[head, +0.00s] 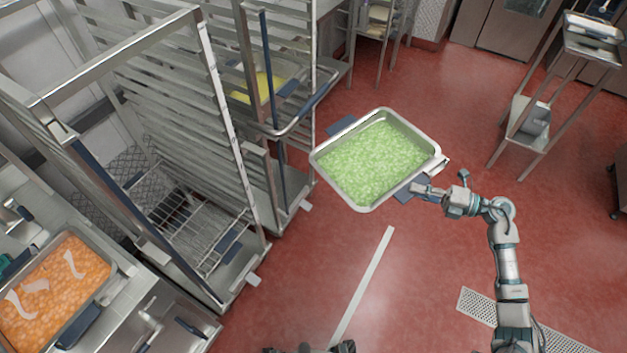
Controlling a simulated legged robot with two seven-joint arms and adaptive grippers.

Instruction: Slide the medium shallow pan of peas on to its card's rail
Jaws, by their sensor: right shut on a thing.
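The shallow metal pan of peas (372,162) is in the middle of the head view, filled with green peas, seemingly level and clear of the red floor. Dark blue grips show at its upper left (341,125) and lower right. My right gripper (425,189) is shut on the lower-right grip, reaching in from the right. The tall rack (222,115) with many metal rails stands left of the pan, with a gap between them. I cannot make out the card on a rail. My left gripper is not in view.
A second rack section holds a yellow-filled pan (258,88). A deep pan of orange food (58,285) sits on the counter at lower left. A metal stand (540,110) is at upper right. The red floor (425,270) around the pan is mostly clear.

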